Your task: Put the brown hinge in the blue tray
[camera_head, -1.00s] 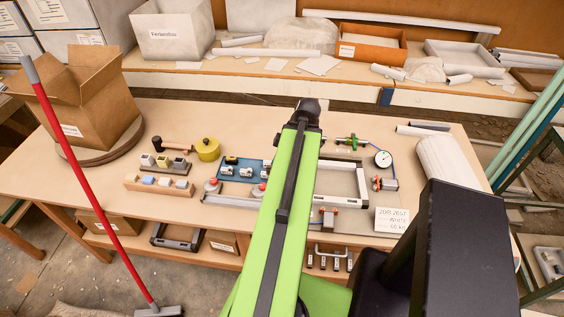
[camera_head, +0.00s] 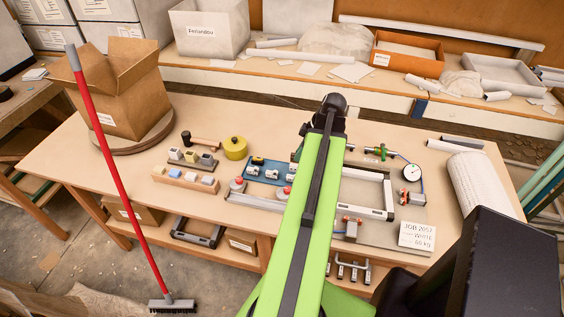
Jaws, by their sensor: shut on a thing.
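The blue tray (camera_head: 254,177) lies on the workbench just left of my green arm. Several small pale grey parts and a dark one sit in it, and my arm covers its right part. My arm reaches over the bench, and its dark end (camera_head: 332,103) stands beyond the tray, up and to the right in the picture. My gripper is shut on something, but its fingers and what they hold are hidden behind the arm. I cannot make out the brown hinge anywhere.
A yellow pot (camera_head: 235,148), a wooden block with parts (camera_head: 187,180) and a cardboard box (camera_head: 120,100) stand left. A gauge (camera_head: 411,171) and a job card (camera_head: 417,236) are at right.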

